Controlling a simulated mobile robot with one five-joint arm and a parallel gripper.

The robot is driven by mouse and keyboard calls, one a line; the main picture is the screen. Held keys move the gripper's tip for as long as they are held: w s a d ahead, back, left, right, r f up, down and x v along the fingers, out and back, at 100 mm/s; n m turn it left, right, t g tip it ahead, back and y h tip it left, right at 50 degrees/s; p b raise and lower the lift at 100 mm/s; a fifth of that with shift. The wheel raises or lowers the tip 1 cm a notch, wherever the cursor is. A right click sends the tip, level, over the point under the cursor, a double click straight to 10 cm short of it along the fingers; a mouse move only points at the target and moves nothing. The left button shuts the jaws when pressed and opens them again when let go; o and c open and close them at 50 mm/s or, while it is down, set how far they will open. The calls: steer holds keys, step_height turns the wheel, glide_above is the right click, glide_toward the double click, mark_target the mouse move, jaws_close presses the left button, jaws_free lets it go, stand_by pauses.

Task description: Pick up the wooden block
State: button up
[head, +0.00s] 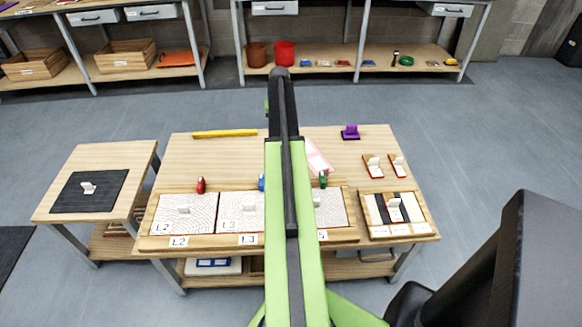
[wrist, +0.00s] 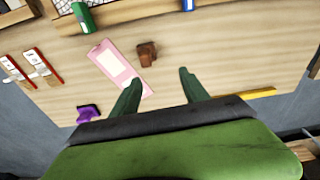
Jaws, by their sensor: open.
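In the wrist view, a small dark brown wooden block (wrist: 147,54) lies on the table (wrist: 215,45), beside the upper right edge of a pink card (wrist: 118,65). My gripper (wrist: 158,80) is open, with its two green fingers apart and nothing between them. The block shows beyond the fingertips, nearer the left finger, and no contact is visible. In the head view my green and black arm reaches over the middle of the table (head: 225,160) and hides the block. The pink card (head: 317,157) shows partly there, just right of the arm.
A purple piece (head: 350,132) and a yellow bar (head: 225,134) lie on the table. Two white pieces on red bases (wrist: 42,66) stand at right in the head view.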

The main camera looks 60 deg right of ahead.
steer(key=d+f+b, duration=0.1)
steer(key=f+b, duration=0.3)
steer(key=s+d+f+b, duration=0.1)
steer(key=f+b, duration=0.3)
steer(key=d+f+b, duration=0.2)
steer(key=f+b, duration=0.2)
steer(key=shift+s+d+f, duration=0.1)
steer(key=shift+s+f, duration=0.2)
step_height(320, 180, down, 5)
steer(key=b, duration=0.5)
steer(key=shift+f+b, duration=0.2)
steer(key=shift+b, duration=0.15)
steer(key=shift+r, duration=0.2)
jaws_close()
